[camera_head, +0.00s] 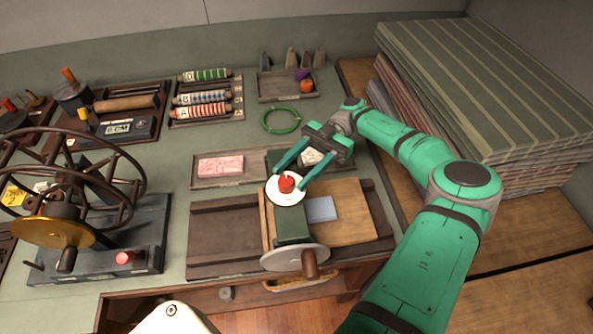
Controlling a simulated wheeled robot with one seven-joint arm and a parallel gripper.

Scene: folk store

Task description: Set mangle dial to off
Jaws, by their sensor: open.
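A red dial knob (287,182) stands on a round white dial face (276,196) on top of a dark green machine body (292,229), which looks like the mangle. A hand wheel (285,259) with a brown handle is on its near side. The markings on the dial and the setting of the knob are too small to read. My gripper (289,179) reaches in from the upper right. Its two green fingers are apart, one on each side of the red knob. Contact with the knob cannot be told.
A spoked wheel press (100,185) with a brass disc stands at the left. Stacked striped boards (450,80) fill the upper right. A tray with a pink sheet (220,165), a green ring (281,120) and spools (203,98) lie behind the machine.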

